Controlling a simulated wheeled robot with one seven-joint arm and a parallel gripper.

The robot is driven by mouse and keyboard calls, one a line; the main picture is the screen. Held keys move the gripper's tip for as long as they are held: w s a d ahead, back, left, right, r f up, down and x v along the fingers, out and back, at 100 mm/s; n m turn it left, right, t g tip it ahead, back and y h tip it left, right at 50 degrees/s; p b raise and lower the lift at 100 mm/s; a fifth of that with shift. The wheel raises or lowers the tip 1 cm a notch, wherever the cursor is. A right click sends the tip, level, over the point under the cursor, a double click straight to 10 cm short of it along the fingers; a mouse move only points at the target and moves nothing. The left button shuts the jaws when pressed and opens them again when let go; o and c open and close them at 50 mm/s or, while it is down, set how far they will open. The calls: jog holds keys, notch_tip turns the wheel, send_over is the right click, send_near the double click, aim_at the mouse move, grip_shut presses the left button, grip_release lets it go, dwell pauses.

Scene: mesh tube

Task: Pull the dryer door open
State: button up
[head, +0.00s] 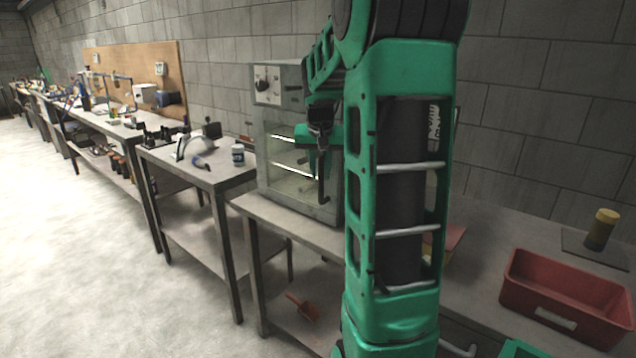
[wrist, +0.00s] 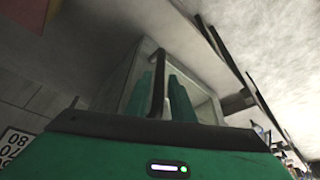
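The dryer (head: 282,86) is a grey metal box with a knob panel on top and a glass front door (head: 268,165), and it stands on a bench. The door looks closed. Its dark upright handle (head: 322,188) is on the door's right side, partly hidden by my arm. My gripper (head: 318,150) is at the handle in front of the door. In the wrist view, the dark handle (wrist: 158,82) lies between the two green fingers of my gripper (wrist: 160,90). I cannot tell whether the fingers press on it.
My arm blocks the middle of the head view. A red bin (head: 565,290) and a yellow-topped cylinder (head: 602,228) are on the bench at right. A small jar (head: 238,154) stands on the table left of the dryer. The floor (head: 90,270) at left is clear.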

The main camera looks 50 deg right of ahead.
jog(key=shift+x, duration=2.2)
grip_shut()
